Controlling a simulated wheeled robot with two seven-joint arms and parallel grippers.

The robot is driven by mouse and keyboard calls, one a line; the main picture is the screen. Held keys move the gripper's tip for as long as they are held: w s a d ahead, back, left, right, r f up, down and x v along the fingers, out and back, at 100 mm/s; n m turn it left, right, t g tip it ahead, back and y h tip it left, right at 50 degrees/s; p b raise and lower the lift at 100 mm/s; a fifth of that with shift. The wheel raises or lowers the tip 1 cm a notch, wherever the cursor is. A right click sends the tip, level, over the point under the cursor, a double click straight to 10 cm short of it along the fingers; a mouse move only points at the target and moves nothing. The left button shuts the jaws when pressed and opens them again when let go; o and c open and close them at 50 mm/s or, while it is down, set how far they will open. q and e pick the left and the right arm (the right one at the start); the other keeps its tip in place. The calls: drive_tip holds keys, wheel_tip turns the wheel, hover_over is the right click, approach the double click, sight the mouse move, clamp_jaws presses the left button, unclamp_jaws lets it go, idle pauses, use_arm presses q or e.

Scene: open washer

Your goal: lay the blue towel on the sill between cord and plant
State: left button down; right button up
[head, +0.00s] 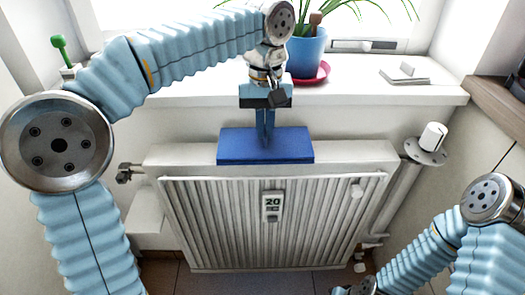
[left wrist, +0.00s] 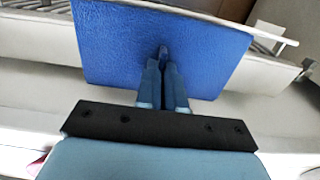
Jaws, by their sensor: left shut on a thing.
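The blue towel (head: 265,146) is a flat, folded rectangle. It is over the top of the white radiator, below the front edge of the sill; I cannot tell whether it touches the radiator. My left gripper (head: 265,140) points down and is shut on the towel's middle. The left wrist view shows both fingers close together on the towel (left wrist: 110,50). The white sill (head: 180,97) runs behind it. The plant stands on the sill in a blue pot (head: 305,55) on a magenta saucer (head: 318,76). I cannot make out a cord. My right gripper is out of view; its arm is at lower right.
A green-topped object (head: 59,50) is at the sill's left end. A white flat item (head: 405,75) lies right of the plant. The sill's left-middle front looks clear.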

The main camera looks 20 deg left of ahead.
use_arm(q)
wheel_tip(320, 180, up, 3)
drive_tip(key=shift+p, duration=1.1)
drive_tip(key=shift+r, duration=1)
